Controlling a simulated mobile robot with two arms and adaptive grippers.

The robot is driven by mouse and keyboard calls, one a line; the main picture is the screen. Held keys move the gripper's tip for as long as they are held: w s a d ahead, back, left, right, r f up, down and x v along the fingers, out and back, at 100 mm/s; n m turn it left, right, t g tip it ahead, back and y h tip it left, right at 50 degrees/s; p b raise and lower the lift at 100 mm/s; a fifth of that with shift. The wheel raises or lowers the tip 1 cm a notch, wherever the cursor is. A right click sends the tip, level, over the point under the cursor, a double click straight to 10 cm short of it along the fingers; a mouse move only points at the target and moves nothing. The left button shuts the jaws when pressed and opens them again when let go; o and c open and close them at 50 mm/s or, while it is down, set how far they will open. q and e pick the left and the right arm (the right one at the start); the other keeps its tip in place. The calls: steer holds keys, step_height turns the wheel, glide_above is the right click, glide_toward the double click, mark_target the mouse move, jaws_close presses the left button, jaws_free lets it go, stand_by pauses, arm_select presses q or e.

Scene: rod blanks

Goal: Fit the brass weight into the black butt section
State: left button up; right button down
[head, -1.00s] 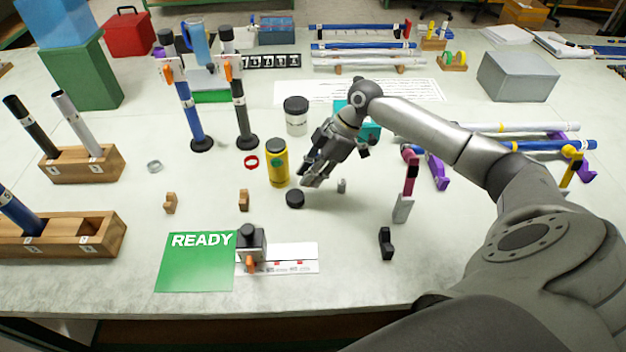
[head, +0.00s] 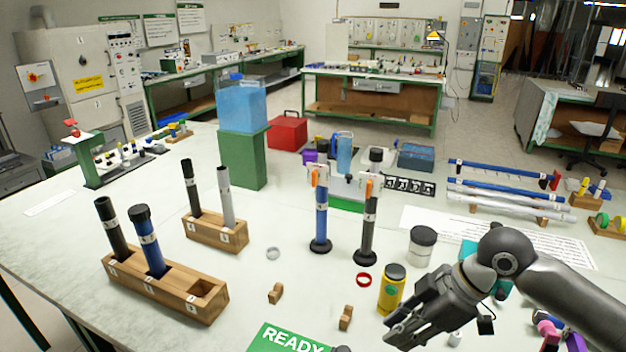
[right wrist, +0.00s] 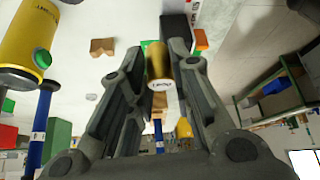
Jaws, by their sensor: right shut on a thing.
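My right gripper (head: 402,328) is at the lower right of the head view, over the table in front of the yellow jar. In the right wrist view its two fingers (right wrist: 157,72) are shut on the brass weight (right wrist: 158,62), a short brass cylinder with a pale, marked end face. The weight is hidden in the head view. Black tubes stand upright in the near wooden block (head: 110,225) and in the rear wooden block (head: 190,188); I cannot tell which is the black butt section. My left gripper is not in view.
The near block (head: 205,310) also holds a blue tube (head: 150,245) and has an empty square slot. Blue and dark rods (head: 368,222) stand on round bases behind the yellow jar (head: 391,290). Small wooden rests (head: 346,318) and a red ring (head: 364,280) lie between.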

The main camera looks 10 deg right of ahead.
steer(key=shift+a+f+m+t+h, duration=0.35)
steer(key=shift+f+m+t, duration=0.2)
steer(key=shift+m, duration=0.65)
steer(key=m, duration=0.1)
steer(key=m+t+h, duration=0.1)
steer(key=a+m, duration=0.1)
steer(key=shift+w+m+t, duration=0.25)
steer(key=shift+w+m, duration=0.05)
steer(key=shift+m, duration=0.1)
steer(key=r+m+h, duration=0.1)
steer(key=m, duration=0.1)
steer(key=w+a+m+h, duration=0.1)
steer(key=m, duration=0.2)
steer(key=r+m+t+h, duration=0.1)
steer(key=m+h, duration=0.1)
steer(key=shift+w+a+r+m, duration=0.15)
steer(key=shift+w+r+m, duration=0.15)
steer(key=shift+r, duration=0.05)
